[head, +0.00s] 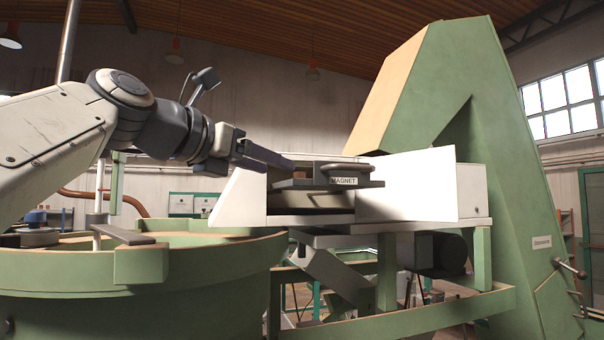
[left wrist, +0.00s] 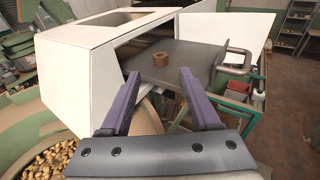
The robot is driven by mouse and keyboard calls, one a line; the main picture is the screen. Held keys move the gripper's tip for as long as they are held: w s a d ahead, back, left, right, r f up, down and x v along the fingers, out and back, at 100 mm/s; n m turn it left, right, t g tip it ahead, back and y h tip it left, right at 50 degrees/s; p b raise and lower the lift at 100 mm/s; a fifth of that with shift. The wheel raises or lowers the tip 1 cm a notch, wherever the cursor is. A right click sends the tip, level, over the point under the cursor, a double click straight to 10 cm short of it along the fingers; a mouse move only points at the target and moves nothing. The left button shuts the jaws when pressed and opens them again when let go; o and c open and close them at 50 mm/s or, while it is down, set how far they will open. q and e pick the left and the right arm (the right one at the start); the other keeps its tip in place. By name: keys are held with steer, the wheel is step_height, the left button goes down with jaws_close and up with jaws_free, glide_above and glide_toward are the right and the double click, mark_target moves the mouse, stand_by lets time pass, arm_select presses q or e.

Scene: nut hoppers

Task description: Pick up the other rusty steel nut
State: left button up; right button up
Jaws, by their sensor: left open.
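A rusty brown nut (left wrist: 160,60) lies on a dark flat plate (left wrist: 205,66) in the left wrist view. My left gripper (left wrist: 158,76) is open and empty, its two purple fingers apart and pointing toward the nut, which shows between and beyond the fingertips. In the head view my left gripper (head: 286,162) reaches in from the left, at the plate marked MAGNET (head: 300,184). I cannot make out the nut in the head view. My right gripper is not in view.
A white housing (left wrist: 84,50) stands beside the plate, with a white side panel (head: 428,186) at right. A metal handle (left wrist: 237,57) sits at the plate's edge. A green round hopper (head: 200,268) stands below; several nuts (left wrist: 50,160) show at lower left in the wrist view.

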mark_target(297, 173)
arm_select(q)
steer(key=p+x, duration=0.1)
steer(key=x, duration=0.1)
steer(key=p+x, duration=0.2)
steer(key=x, duration=0.1)
steer(key=shift+w+d+r, duration=0.3)
steer(key=shift+w+d+f, duration=0.15)
steer(key=shift+w+d, duration=0.1)
steer(key=shift+w, duration=0.05)
jaws_close()
